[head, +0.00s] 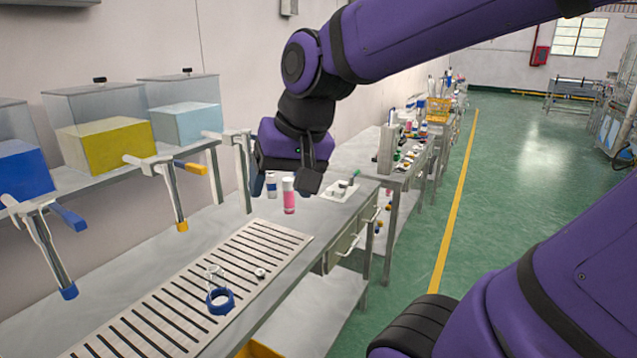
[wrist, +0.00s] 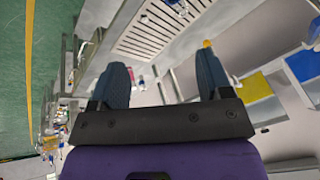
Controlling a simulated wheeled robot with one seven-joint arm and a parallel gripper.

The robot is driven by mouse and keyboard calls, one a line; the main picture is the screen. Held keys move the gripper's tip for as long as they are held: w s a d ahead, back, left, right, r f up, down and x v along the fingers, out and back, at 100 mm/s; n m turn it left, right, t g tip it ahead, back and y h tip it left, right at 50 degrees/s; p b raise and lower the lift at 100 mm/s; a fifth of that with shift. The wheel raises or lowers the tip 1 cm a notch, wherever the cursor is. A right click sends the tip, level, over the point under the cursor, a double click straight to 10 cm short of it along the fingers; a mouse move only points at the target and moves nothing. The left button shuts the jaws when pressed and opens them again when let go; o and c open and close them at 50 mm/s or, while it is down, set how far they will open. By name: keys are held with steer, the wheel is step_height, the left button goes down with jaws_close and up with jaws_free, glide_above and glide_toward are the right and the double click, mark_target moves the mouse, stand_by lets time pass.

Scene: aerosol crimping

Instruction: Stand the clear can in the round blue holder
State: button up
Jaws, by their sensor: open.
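The clear can (head: 214,273) is a small transparent, upright shape over the slatted bench top in the head view. The round blue holder (head: 221,302) is a thick blue ring on the slats, overlapping the can's lower end in the picture. I cannot tell whether the can stands in the ring or just behind it. My gripper (head: 285,184) is open, above the far end of the bench and well away from both. Its two dark fingers also show spread apart in the wrist view (wrist: 160,88), with nothing held between them.
A small white piece (head: 260,272) lies on the slats right of the can. A pink bottle (head: 289,197) and a white-and-blue bottle (head: 271,186) stand near my gripper. Clear tanks with blue, yellow (head: 108,145) and pale contents line the left shelf, their taps overhanging the bench.

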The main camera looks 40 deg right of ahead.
steer(key=s+d+r+n+t+h, duration=0.1)
steer(key=s+n, duration=0.3)
steer(key=s, duration=0.2)
steer(key=shift+s+d+r, duration=0.2)
steer(key=shift+s+d, duration=0.05)
